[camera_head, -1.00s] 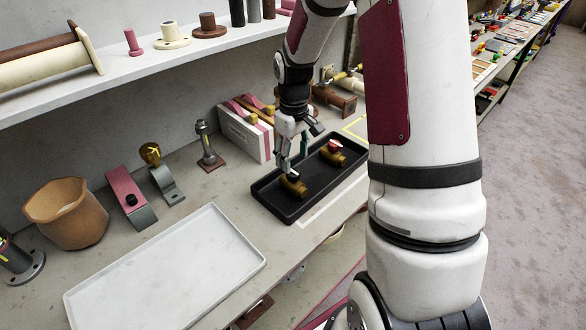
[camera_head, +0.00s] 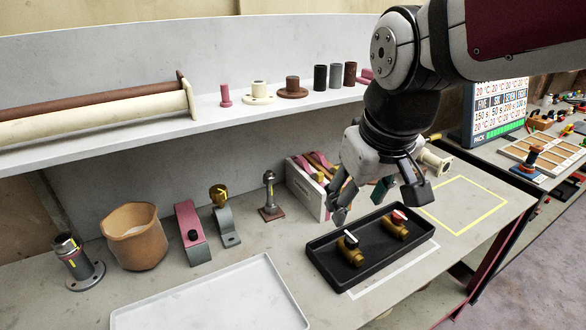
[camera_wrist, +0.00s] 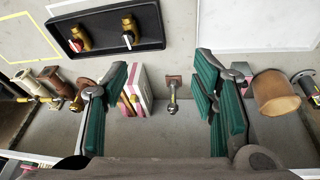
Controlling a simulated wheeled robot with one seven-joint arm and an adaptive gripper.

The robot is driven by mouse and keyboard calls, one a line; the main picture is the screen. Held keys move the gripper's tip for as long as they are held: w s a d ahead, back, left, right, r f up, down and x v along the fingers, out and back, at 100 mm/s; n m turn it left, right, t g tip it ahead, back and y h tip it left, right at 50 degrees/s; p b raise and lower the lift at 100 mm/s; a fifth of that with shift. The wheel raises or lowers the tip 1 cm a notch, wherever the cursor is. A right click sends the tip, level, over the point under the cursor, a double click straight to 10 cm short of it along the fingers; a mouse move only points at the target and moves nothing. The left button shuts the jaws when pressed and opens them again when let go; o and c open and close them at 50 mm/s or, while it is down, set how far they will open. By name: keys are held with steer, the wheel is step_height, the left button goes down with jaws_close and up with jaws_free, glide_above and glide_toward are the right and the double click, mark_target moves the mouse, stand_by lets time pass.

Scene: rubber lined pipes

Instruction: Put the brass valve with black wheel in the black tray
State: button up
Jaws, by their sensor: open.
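The wrist view also shows this valve (camera_wrist: 128,39) inside the tray (camera_wrist: 107,12). A second brass valve with a red wheel (camera_head: 392,230) lies beside it, apart, in the same tray. My gripper (camera_head: 378,205) is open and empty, raised above and behind the tray. In the wrist view its green-padded fingers (camera_wrist: 160,85) are wide apart with nothing between them.
A white tray (camera_head: 225,300) lies at the front left. Behind it stand a tan pot (camera_head: 135,238), brackets (camera_head: 190,232), a post on a brown base (camera_head: 270,198) and a white box (camera_head: 308,188). A shelf with pipes runs above. The yellow-outlined area (camera_head: 465,205) is bare.

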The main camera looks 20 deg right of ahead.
steer(key=s+a+r+t, duration=0.1)
steer(key=s+a, duration=0.1)
steer(key=s, duration=0.5)
steer(key=shift+a+r+m+y, duration=0.15)
steer(key=shift+a+m+y, duration=0.15)
steer(key=shift+y, duration=0.1)
steer(key=shift+s, duration=0.1)
stand_by(0.7)
